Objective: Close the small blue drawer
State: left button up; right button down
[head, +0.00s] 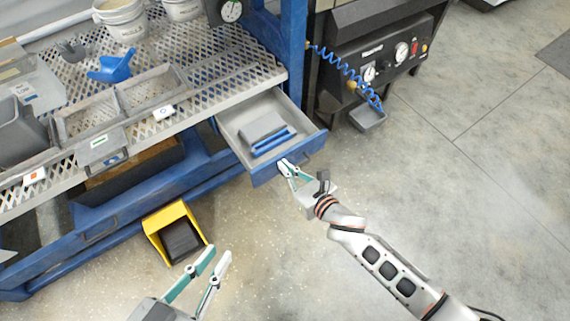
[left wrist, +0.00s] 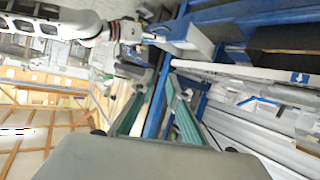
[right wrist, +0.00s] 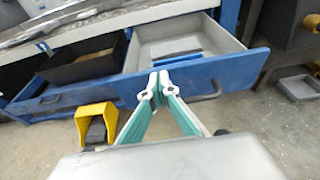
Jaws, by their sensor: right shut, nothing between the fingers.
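The small blue drawer (head: 290,155) is pulled out under the right end of the workbench. Its front also shows in the right wrist view (right wrist: 235,72), with a dark handle (right wrist: 208,97). A grey and blue item (head: 266,134) lies inside the drawer. My right gripper (head: 284,164) is shut and empty, its fingertips at the drawer's front; the right wrist view (right wrist: 158,82) shows them close to the blue panel beside the handle. I cannot tell whether they touch it. My left gripper (head: 221,254) is open and empty, low in front of the bench, away from the drawer.
The perforated bench top (head: 210,60) holds grey trays, white buckets and a blue scoop (head: 112,66). A machine with gauges (head: 385,50) and a coiled blue hose stands right of the drawer. The floor at right is clear.

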pick_arm(q)
jog(key=shift+s+d+f, duration=0.1)
jog(key=shift+d+f, duration=0.05)
jog(key=shift+d, duration=0.2)
pick_arm(e)
jog(key=shift+w+a, duration=0.25)
jog(key=shift+w, duration=0.05)
pick_arm(q)
jog(key=shift+s+f, duration=0.1)
jog(key=shift+f, duration=0.05)
pick_arm(e)
jog(key=shift+w, duration=0.1)
